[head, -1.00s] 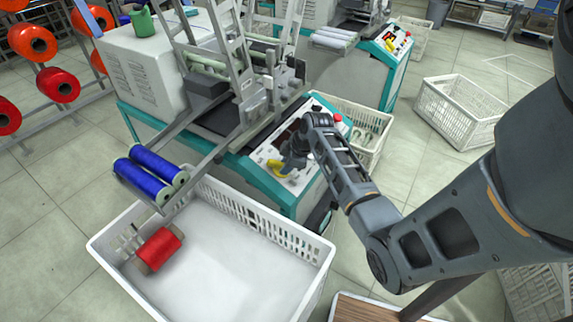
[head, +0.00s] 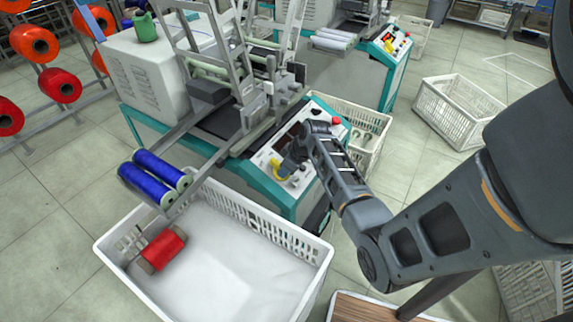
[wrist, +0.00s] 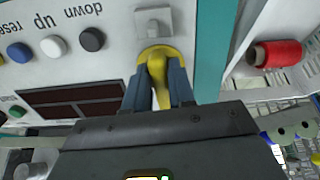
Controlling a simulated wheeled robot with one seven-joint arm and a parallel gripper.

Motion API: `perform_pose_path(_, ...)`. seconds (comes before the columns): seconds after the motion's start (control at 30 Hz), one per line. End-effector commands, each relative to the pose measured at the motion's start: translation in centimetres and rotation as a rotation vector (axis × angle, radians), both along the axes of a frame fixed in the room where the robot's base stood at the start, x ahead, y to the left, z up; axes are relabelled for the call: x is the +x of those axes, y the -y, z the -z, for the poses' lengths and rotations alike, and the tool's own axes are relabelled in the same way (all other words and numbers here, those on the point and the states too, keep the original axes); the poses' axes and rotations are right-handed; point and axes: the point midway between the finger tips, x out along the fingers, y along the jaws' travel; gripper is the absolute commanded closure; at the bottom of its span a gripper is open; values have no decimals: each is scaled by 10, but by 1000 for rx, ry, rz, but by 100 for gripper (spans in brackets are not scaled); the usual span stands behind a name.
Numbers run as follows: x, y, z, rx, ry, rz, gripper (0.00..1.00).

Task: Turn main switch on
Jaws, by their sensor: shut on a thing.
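The main switch is a yellow handle (wrist: 158,66) on the winder's white control panel. It also shows in the head view (head: 277,168) at the panel's near left end. My gripper (wrist: 158,86) is shut on the yellow handle, with one finger on each side of it. In the head view my gripper (head: 286,163) reaches down to the panel from the right. The handle's lower part is hidden by the fingers and gripper body.
Blue (wrist: 20,52) and black (wrist: 92,39) buttons and a dark display (wrist: 80,102) lie left of the handle in the wrist view. A red knob (head: 336,121) stands at the panel's far end. A white crate (head: 285,238) with a red bobbin (head: 165,248) stands in front.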

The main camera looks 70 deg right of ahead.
Motion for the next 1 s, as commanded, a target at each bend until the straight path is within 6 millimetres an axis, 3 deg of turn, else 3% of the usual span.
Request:
perform_pose_path(0.5, 2, -3, -2, 181, 42, 393, 100)
perform_pose_path(1.0, 1, -3, 0, 249, 60, 547, 100)
